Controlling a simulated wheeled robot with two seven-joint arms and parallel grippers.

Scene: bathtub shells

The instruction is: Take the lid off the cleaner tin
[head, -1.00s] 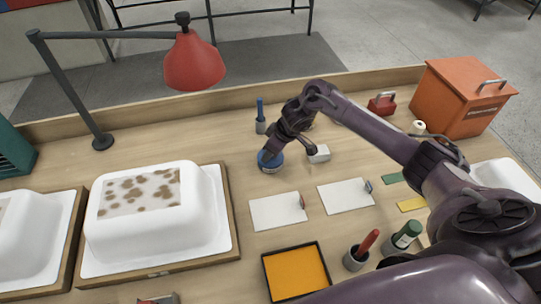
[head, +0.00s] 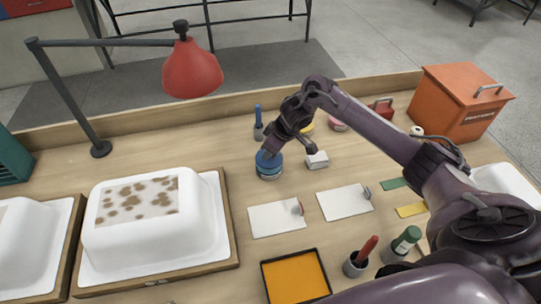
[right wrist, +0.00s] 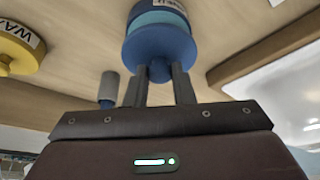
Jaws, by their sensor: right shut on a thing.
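The cleaner tin (head: 269,172) stands on the bench behind the white cards. It is blue with a paler band, which also shows in the right wrist view (right wrist: 156,20). Its darker blue lid (right wrist: 159,46) has a small round knob. My right gripper (right wrist: 160,72) is shut on this knob, one finger on each side. In the head view my right gripper (head: 272,148) is directly above the tin and partly covers the lid. The lid is over the tin; I cannot tell whether a gap separates them. My left gripper is out of view.
A pot with a blue tool (head: 259,130) stands just behind the tin. A small white block (head: 317,160) is to its right. A yellow tin (right wrist: 18,42) is nearby. White cards (head: 277,219) lie in front. The red lamp (head: 192,72) and white tub shell (head: 150,225) are left.

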